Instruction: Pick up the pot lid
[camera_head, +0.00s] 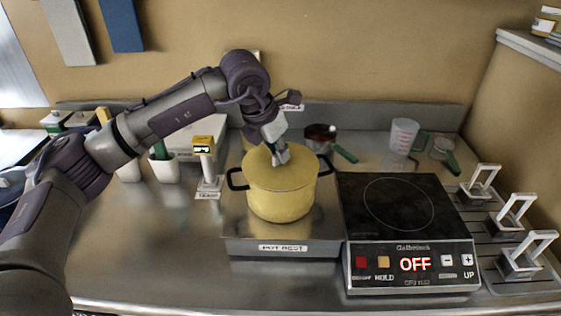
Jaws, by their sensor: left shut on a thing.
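A yellow pot (281,199) with two black side handles stands on the pot rest (236,246). Its yellow lid (304,172) sits on top, and I see no clear gap between lid and pot. My left gripper (280,156) reaches down over the middle of the lid and is shut on its knob. The knob itself is hidden by the fingers. My right gripper is not in view.
A black induction cooktop (398,205) reading OFF stands right of the pot. Metal stands with handles (512,213) are at the far right. A measuring jug (403,137), a small dark pan (320,134) and white holders (164,168) stand behind. The front-left counter (150,245) is clear.

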